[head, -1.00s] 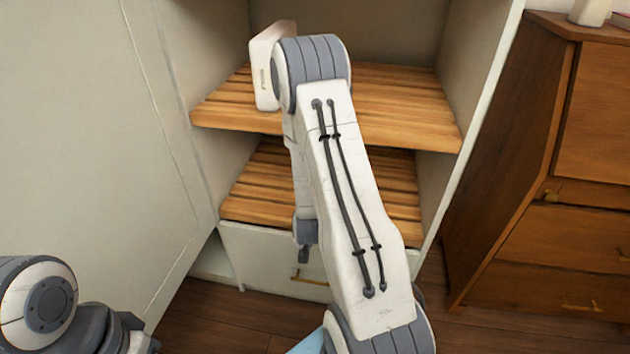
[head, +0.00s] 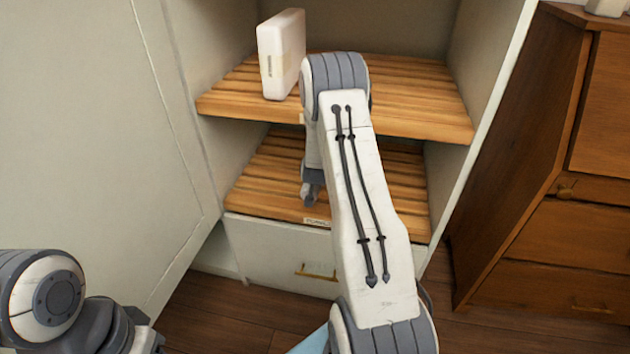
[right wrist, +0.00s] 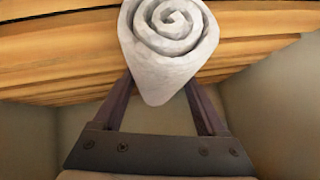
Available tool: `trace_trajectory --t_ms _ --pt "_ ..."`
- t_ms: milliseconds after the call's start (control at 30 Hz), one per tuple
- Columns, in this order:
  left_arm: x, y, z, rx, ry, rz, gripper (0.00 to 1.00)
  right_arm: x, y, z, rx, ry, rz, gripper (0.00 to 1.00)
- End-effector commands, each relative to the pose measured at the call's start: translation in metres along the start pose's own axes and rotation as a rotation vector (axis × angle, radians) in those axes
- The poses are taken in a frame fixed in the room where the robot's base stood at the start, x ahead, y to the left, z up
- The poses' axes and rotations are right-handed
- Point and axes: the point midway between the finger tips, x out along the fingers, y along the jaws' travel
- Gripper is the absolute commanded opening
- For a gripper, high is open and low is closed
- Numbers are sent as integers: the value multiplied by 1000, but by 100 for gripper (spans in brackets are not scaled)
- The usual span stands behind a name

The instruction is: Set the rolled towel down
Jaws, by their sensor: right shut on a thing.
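In the right wrist view the rolled towel (right wrist: 168,62) is white-grey, its spiral end facing the camera. My right gripper (right wrist: 163,88) is shut on it, with one dark finger on each side. Wooden slats show behind the towel; I cannot tell whether it touches them. In the head view my right arm reaches into the open cupboard, its lower end in front of the lower slatted shelf (head: 270,178). The arm hides the towel there. My left arm shows at the lower left, but its gripper is out of view.
A white box (head: 281,55) stands upright on the upper slatted shelf (head: 420,105), left of my arm. A drawer (head: 265,250) with a brass handle is below the lower shelf. A brown wooden chest (head: 560,235) stands at right. The lower shelf's visible left part is clear.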

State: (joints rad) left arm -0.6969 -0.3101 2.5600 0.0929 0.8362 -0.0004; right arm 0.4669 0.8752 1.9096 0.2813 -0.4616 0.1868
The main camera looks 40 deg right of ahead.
Motion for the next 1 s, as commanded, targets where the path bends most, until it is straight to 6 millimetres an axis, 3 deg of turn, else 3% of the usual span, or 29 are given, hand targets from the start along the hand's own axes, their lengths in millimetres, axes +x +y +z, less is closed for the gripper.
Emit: trace_trajectory --t_ms 67,433,467,500,533,833,1000 --pt "6 0 0 0 0 0 50 8 3 8 1 1 0 4" --pt "8 -1 0 0 0 0 50 11 3 11 1 2 -1 4" --pt "7 -1 0 0 0 0 50 11 3 11 1 2 -1 78" --pt "6 0 0 0 0 0 50 10 3 10 1 2 -1 94" --pt "6 0 0 0 0 0 50 10 3 10 1 1 -1 100" --pt "2 0 0 0 0 0 50 6 2 7 1 2 -1 100" --pt "-3 0 0 0 0 0 50 -18 1 6 -1 1 -1 100"
